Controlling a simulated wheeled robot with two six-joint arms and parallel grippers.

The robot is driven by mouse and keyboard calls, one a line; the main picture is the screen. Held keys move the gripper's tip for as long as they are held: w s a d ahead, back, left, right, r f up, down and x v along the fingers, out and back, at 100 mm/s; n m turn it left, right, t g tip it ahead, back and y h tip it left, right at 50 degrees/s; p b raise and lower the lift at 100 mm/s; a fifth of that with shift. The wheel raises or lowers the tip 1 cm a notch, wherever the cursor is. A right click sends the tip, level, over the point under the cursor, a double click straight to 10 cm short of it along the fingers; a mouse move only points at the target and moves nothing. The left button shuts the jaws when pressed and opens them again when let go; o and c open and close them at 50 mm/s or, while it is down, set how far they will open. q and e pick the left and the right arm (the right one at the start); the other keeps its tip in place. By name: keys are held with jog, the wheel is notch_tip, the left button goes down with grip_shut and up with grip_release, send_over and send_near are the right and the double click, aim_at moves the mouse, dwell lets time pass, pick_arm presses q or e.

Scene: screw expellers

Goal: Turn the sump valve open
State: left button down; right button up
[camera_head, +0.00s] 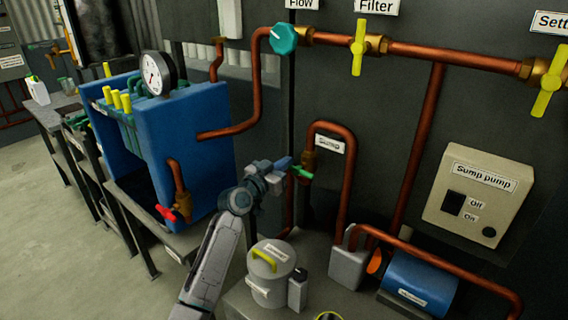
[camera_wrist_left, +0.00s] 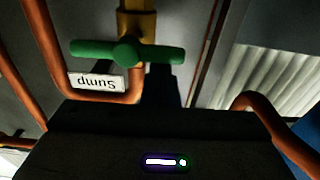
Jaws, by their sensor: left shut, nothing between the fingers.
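The sump valve has a green bar handle (camera_head: 302,172) on a brass body (camera_head: 309,160), joined to a copper pipe beside a "Sump" label (camera_head: 329,144). In the left wrist view the green handle (camera_wrist_left: 127,52) lies crosswise to the brass body (camera_wrist_left: 137,22), with the label (camera_wrist_left: 96,82) upside down. My left gripper (camera_head: 286,163) is shut and empty, just left of the handle in the head view. Whether it touches the handle I cannot tell. Its dark body fills the bottom of the wrist view. My right gripper is not in view.
A blue tank (camera_head: 218,160) with a red-handled valve (camera_head: 166,212) stands left of my arm. Below are a grey lidded pot (camera_head: 268,292) and a blue motor (camera_head: 420,284). A sump pump box (camera_head: 476,203) is on the wall at right. Copper pipes run close around the valve.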

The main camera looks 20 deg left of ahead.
pick_arm(q)
jog(key=shift+f+n, duration=0.1)
jog(key=shift+n, duration=0.2)
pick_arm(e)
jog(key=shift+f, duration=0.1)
pick_arm(q)
jog(key=shift+a+f+n, duration=0.1)
jog(key=shift+n, duration=0.3)
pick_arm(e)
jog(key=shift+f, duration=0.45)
